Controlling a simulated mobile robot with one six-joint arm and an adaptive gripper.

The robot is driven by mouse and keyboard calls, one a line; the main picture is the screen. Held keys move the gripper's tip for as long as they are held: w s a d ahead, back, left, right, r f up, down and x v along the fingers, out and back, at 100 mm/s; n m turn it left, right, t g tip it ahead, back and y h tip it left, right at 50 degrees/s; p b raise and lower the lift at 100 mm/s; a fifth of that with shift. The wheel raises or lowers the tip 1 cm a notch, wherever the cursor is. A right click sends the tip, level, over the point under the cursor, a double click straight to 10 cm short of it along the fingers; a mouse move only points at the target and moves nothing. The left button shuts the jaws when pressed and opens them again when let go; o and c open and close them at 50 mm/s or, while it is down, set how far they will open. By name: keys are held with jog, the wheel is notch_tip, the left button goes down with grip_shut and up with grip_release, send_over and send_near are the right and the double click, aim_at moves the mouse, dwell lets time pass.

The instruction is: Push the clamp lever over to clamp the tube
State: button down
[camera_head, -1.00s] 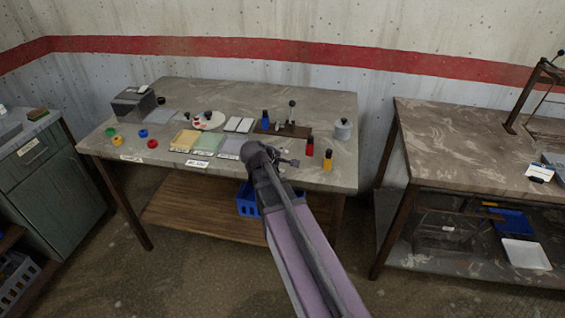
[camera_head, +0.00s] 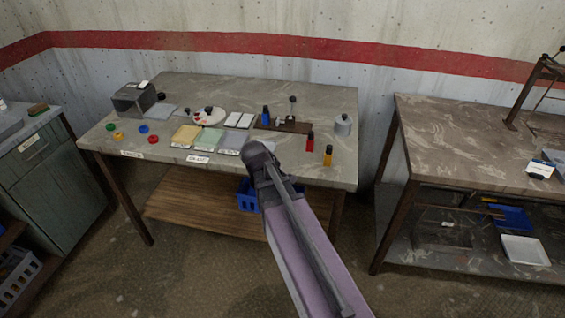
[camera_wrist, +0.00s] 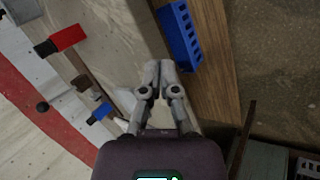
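The clamp lever is a thin upright post with a black ball knob (camera_head: 292,99), rising from a dark brown fixture (camera_head: 298,127) at the back right of the left table. In the wrist view the knob (camera_wrist: 43,107) is at the far left, and the fixture (camera_wrist: 84,84) lies left of my fingers. My gripper (camera_wrist: 160,68) appears shut and empty, apart from the lever, over the table's front edge. In the head view my arm hides the fingers. I cannot make out the tube clearly.
Red (camera_head: 310,141) and yellow (camera_head: 328,156) bottles stand on the table's right front. A blue bottle (camera_head: 266,116) is left of the fixture, a grey canister (camera_head: 343,125) right. A blue basket (camera_wrist: 180,36) is on the shelf below.

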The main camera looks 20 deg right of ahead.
jog(key=s+a+f+m+g+y, duration=0.3)
jog(key=s+a+m+y, duration=0.3)
jog(key=s+a, duration=0.4)
jog(key=shift+s+f, duration=0.15)
jog(key=shift+s, duration=0.6)
jog(key=shift+a, duration=0.1)
jog(key=shift+s, duration=0.2)
